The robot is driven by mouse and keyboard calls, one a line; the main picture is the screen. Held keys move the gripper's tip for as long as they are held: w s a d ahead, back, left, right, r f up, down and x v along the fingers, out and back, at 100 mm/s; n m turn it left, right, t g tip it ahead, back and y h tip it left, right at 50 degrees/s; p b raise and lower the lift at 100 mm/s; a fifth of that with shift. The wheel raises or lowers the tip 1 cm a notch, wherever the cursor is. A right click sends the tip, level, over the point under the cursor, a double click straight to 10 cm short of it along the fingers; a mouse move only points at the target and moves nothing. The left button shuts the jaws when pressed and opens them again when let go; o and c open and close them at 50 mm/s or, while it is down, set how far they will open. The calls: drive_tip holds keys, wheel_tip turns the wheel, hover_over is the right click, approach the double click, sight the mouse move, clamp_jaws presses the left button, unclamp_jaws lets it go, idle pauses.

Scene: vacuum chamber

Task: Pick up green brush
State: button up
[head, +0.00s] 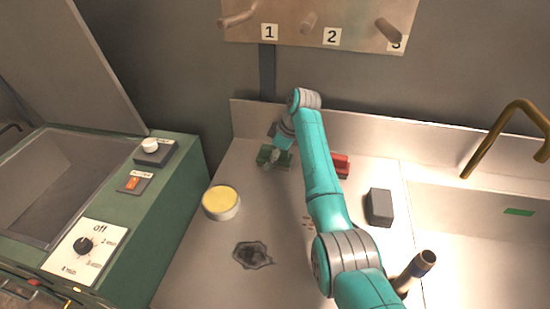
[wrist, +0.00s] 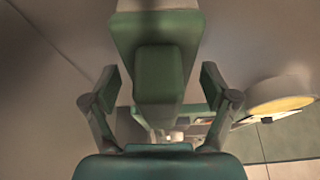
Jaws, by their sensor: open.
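The green brush (wrist: 160,25) fills the upper middle of the wrist view, with a narrower raised green block along its middle. My gripper (wrist: 160,78) is open, with one finger on each side of the brush and a visible gap on both sides. In the head view the green brush (head: 265,154) lies on the counter near the back wall. My gripper (head: 274,157) is right at it there and partly covers it. I cannot tell how far the fingers reach down beside it.
A red object (head: 342,165) is partly behind my arm. A dark grey block (head: 379,207) lies right of it. A yellow-topped round container (head: 221,202) stands front left of the brush, near the green machine (head: 180,190). A sink (head: 465,215) with a brass tap (head: 492,137) is at right.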

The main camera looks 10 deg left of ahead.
drive_tip(key=shift+f, duration=0.2)
drive_tip(key=shift+a, duration=0.1)
drive_tip(key=c, duration=1.3)
drive_tip(key=shift+r, duration=0.2)
